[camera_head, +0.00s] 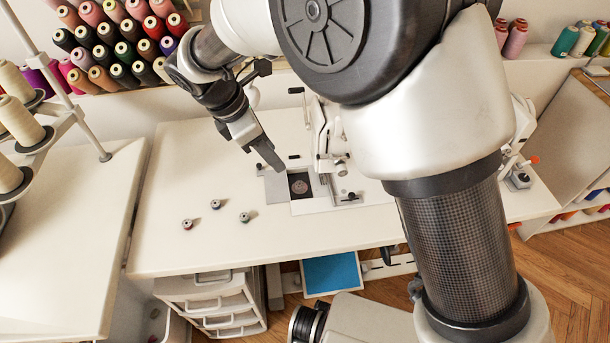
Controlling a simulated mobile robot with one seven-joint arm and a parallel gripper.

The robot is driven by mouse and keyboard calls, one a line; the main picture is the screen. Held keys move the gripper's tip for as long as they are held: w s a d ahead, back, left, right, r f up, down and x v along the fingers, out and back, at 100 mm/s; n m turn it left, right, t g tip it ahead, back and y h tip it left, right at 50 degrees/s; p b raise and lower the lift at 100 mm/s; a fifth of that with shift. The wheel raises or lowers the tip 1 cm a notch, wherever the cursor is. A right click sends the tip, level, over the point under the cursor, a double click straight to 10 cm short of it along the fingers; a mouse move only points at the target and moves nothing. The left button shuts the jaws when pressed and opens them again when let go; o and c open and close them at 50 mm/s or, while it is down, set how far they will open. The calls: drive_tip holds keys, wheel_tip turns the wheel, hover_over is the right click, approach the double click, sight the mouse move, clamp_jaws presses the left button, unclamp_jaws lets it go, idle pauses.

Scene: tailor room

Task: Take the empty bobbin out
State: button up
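A sewing machine (328,145) stands on the white table, partly hidden behind my arm. In its grey bed plate, an opening by the needle area shows a small round dark part (299,187), which looks like the bobbin in its seat. I cannot tell whether it holds thread. My gripper (272,160) points down above the bed plate, up and to the left of the opening, apart from the round part. The fingers overlap from this side, so the gap between them does not show. Nothing is seen in them.
Three small bobbins, one reddish (187,224), one dark (216,204) and one greenish (244,217), stand on the white table (180,185) left of the machine. Drawers (215,300) are below. Thread cones (125,50) fill a rack behind. The table's left part is clear.

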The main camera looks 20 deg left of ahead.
drive_tip(key=b, duration=0.2)
hover_over(298, 184)
drive_tip(key=s+a, duration=0.2)
drive_tip(key=f, duration=0.8)
drive_tip(key=shift+s+d+f, duration=0.15)
drive_tip(key=shift+s+f, duration=0.05)
drive_tip(key=b+x, duration=0.1)
drive_tip(key=x, duration=0.4)
drive_tip(key=shift+w, duration=0.1)
clamp_jaws()
